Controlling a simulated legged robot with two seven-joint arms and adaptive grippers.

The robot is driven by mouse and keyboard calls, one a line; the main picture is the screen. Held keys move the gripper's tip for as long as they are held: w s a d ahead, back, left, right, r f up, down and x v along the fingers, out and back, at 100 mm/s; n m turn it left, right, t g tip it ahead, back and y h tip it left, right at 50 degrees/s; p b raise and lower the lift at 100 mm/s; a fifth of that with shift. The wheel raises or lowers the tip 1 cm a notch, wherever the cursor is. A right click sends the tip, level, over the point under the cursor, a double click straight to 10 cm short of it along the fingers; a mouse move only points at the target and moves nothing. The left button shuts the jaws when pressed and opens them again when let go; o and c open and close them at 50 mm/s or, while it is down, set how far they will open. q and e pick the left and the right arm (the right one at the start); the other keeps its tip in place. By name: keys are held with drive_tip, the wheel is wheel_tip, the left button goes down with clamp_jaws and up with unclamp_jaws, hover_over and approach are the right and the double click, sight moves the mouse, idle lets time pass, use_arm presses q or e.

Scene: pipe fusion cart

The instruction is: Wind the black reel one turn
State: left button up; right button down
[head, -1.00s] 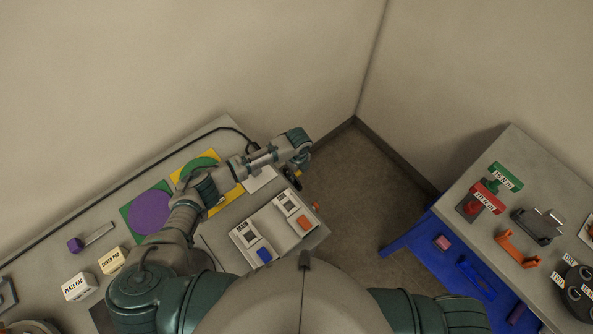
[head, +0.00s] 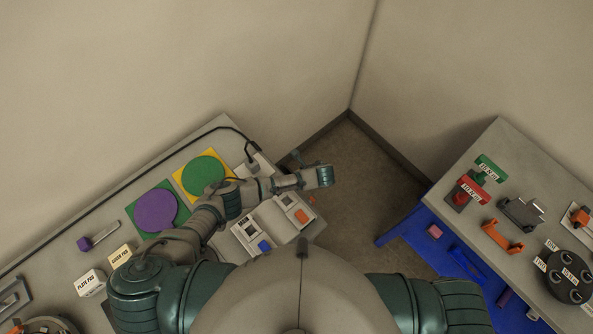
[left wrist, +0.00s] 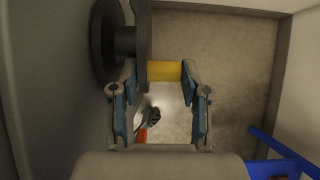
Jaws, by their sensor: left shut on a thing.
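In the left wrist view the black reel (left wrist: 103,42) stands at the upper left, seen edge-on beside a grey wall. A grey crank arm (left wrist: 143,40) hangs beside its hub, with a yellow handle (left wrist: 166,70) sticking out to the right. My left gripper (left wrist: 160,75) has its blue-padded fingers on either side of this handle and is shut on it. In the head view my left arm reaches right past the bench's edge, ending at the wrist (head: 324,176). It hides most of the reel area there. My right gripper is out of view.
The left bench holds a green disc (head: 204,175), a purple disc (head: 155,210) and a white unit (head: 270,226) with blue and orange parts. A grey table (head: 480,170) with several fixtures and a blue frame (head: 410,232) stand at right. Open floor (head: 365,165) lies between.

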use_arm(q)
drive_tip(key=shift+d+r+t, duration=0.1)
drive_tip(key=shift+d+t, duration=0.3)
drive_tip(key=shift+d, duration=0.1)
drive_tip(key=o, duration=0.8)
drive_tip(key=shift+o, duration=0.8)
drive_tip(key=shift+w, duration=0.2)
drive_tip(key=shift+d+f, duration=0.1)
drive_tip(key=shift+f, duration=0.1)
drive_tip(key=shift+s, duration=0.1)
drive_tip(key=shift+a, duration=0.25)
drive_tip(key=v, duration=1.1)
drive_tip(key=shift+d+r, duration=0.3)
drive_tip(key=shift+d, duration=0.05)
